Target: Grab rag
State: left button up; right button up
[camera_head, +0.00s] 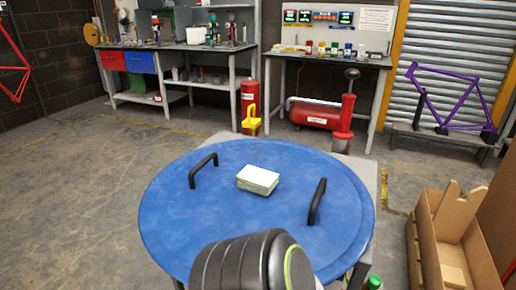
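A pale green-white folded block, which looks like the rag (258,179), lies near the middle of a round blue top (240,232). It sits between two black handles, a left one (203,170) and a right one (317,201). Nothing touches the rag from above. A dark grey rounded part of my own body shows at the bottom centre and covers the near edge of the blue top. I see neither gripper's fingers in this view.
An open cardboard box (428,262) stands at the right. Behind the blue top are a red pump (345,118), a red cylinder (249,100) and a yellow item (251,122). A workbench (175,48) is at the back left. The floor at left is clear.

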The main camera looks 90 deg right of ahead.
aim_at(259, 182)
jog(key=l+z, duration=0.15)
jog(key=z, duration=2.5)
